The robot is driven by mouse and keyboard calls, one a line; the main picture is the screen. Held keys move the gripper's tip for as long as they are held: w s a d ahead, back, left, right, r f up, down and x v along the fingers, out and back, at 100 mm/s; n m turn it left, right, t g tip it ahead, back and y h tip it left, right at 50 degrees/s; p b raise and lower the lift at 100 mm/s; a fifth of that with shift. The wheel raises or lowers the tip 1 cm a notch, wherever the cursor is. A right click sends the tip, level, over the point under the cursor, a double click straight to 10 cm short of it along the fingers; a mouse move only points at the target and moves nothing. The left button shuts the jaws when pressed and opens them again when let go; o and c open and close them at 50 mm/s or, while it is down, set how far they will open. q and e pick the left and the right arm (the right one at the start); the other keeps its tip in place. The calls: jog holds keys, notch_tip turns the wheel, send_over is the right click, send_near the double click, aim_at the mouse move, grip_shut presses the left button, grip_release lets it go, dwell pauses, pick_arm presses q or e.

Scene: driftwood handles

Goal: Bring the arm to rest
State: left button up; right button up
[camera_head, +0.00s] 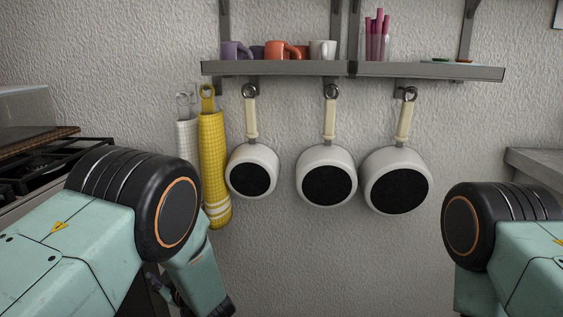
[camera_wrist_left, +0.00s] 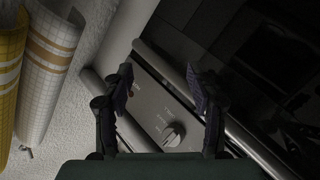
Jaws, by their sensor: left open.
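My left arm comes in from the left in the head view and bends down at its dark joint. In the left wrist view my left gripper (camera_wrist_left: 165,95) is open, its two fingers apart with nothing between them. Behind the fingers is a grey panel with a round knob (camera_wrist_left: 173,134). The gripper's fingers are not clear in the head view. My right arm shows at the right edge of the head view, but its gripper is out of the picture.
Three white pans (camera_head: 326,176) with cream handles hang under a grey shelf (camera_head: 290,69) holding mugs. A yellow towel (camera_head: 213,150) and a white towel (camera_head: 187,138) hang beside them. A stove (camera_head: 40,165) stands at left; a grey ledge (camera_head: 540,165) at right.

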pick_arm(q)
jog(key=s+d+f+m+g+h+p, duration=0.2)
jog(key=s+f+m+g+h, duration=0.45)
jog(key=s+f+m, duration=0.8)
jog(key=s+d+g+h+p, duration=0.1)
jog(key=s+g+h, duration=0.1)
jog(key=s, duration=1.3)
jog(key=s+d+m+g+h+p, duration=0.1)
jog(key=s+d+g+h+p, duration=0.1)
jog(key=s, duration=1.2)
jog(key=shift+s+r+g+h, duration=0.35)
jog(key=shift+r+g+h, duration=0.1)
jog(key=shift+h, duration=0.1)
jog(key=shift+f, duration=0.1)
